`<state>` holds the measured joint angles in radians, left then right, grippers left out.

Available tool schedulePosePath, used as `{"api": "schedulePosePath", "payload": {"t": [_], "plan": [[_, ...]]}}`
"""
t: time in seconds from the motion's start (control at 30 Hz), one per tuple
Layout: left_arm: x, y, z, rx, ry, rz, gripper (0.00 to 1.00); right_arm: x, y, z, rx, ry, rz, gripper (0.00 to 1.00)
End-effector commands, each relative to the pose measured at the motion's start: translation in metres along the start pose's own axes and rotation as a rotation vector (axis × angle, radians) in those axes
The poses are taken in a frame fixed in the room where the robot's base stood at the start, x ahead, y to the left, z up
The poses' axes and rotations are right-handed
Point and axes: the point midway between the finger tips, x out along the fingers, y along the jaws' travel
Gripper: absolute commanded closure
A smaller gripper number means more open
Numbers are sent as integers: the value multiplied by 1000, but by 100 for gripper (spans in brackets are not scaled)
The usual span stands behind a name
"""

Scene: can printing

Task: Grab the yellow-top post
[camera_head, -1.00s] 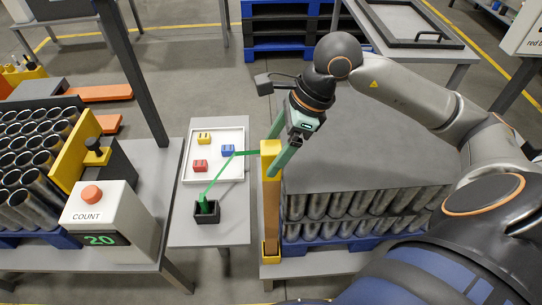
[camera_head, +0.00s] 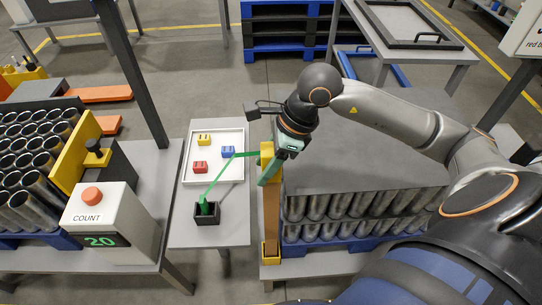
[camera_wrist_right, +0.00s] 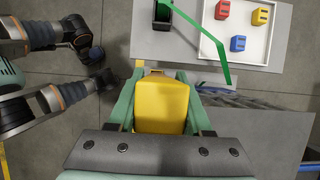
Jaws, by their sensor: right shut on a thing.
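The yellow-top post (camera_head: 271,215) stands upright at the left front corner of the stack of metal cans. It is an orange-brown column with a yellow cap and a yellow foot. My right gripper (camera_head: 268,165) is at its top, with green fingers on either side of the cap. In the right wrist view the yellow cap (camera_wrist_right: 161,104) sits between the two fingers, and the gripper is shut on it. The lower post is hidden in that view.
A green strap (camera_head: 221,172) runs from the post's top to a black box (camera_head: 207,218) on the grey side table. A white tray (camera_head: 240,179) there holds red, yellow and blue blocks. The COUNT box (camera_head: 110,222) stands left. A grey sheet (camera_head: 350,145) covers the can stack.

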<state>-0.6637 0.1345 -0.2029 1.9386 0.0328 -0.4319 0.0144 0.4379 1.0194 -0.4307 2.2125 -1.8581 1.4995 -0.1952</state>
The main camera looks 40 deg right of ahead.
Motion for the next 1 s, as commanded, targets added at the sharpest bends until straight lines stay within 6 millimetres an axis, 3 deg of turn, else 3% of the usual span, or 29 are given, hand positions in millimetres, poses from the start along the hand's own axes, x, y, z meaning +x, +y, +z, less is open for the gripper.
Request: {"api": "schedulePosePath", "payload": {"t": [0.07, 0.33, 1.0], "plan": [[0, 0, 0, 0, -1, 0, 50, 0, 0, 0, 0, 0, -1, 69], [0, 0, 0, 0, -1, 0, 50, 0, 0, 0, 0, 0, -1, 99], [0, 0, 0, 0, 1, 1, 50, 0, 0, 0, 0, -1, -1, 100]]}}
